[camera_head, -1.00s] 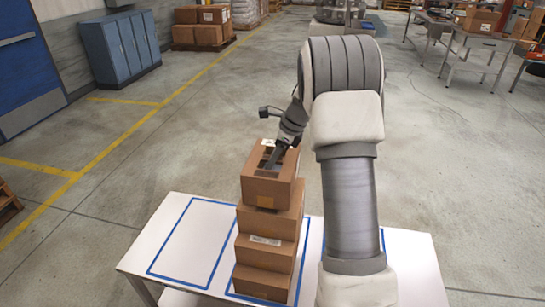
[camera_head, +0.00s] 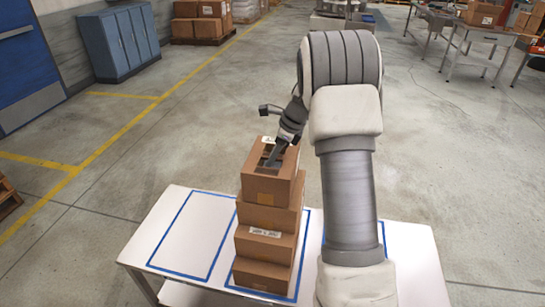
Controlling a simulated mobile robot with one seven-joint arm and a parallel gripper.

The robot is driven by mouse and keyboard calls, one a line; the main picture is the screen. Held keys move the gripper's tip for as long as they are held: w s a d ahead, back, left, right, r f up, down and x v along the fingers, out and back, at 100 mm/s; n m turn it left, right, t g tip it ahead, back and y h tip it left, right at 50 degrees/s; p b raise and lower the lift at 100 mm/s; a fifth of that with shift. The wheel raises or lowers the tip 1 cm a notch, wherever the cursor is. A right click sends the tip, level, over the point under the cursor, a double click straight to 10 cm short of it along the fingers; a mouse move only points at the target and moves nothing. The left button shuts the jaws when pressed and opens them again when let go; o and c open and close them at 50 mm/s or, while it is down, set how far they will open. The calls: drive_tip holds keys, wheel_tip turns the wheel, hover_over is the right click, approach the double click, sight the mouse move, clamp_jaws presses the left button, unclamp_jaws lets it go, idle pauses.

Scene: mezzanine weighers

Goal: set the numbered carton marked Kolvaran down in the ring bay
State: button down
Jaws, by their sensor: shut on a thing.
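My gripper (camera_head: 272,161) is at the top of a stack of brown cartons and is shut on the top carton (camera_head: 268,188). That carton sits in line on the stack, and I cannot tell whether it rests on the carton below (camera_head: 270,216). No Kolvaran mark is legible. The stack stands in the middle blue-outlined bay on the white table (camera_head: 160,225). No ring mark shows, so I cannot tell which bay is the ring bay.
The left blue-outlined bay (camera_head: 192,240) is empty. My arm hides most of the right bay. Blue cabinets (camera_head: 119,48) and cartons on a pallet (camera_head: 200,28) stand at the back left. Workbenches (camera_head: 480,38) stand at the back right. The floor between is clear.

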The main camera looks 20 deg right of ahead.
drive_tip(key=shift+f, duration=0.15)
drive_tip(key=c, duration=0.6)
unclamp_jaws()
drive_tip(key=shift+o, duration=0.2)
drive_tip(key=v, duration=1.7)
drive_tip(key=shift+r, duration=0.25)
drive_tip(key=s+a+r+n+h, duration=0.1)
drive_tip(key=s+a+r+n, duration=0.2)
drive_tip(key=s+a+n, duration=0.35)
drive_tip(key=s+a+r+n+h, duration=0.1)
drive_tip(key=s+a+r+n, duration=0.2)
drive_tip(key=s+a+n, duration=0.4)
drive_tip(key=s+a+f+n+t+h, duration=0.1)
drive_tip(key=s+f+n, duration=0.1)
drive_tip(key=s+n, duration=0.3)
drive_tip(key=s+a+f+n+t, duration=0.2)
drive_tip(key=s+n, duration=0.4)
drive_tip(key=s, duration=0.4)
drive_tip(key=shift+s+a+h, duration=0.2)
drive_tip(key=shift+a+h, duration=0.15)
drive_tip(key=shift+h, duration=0.05)
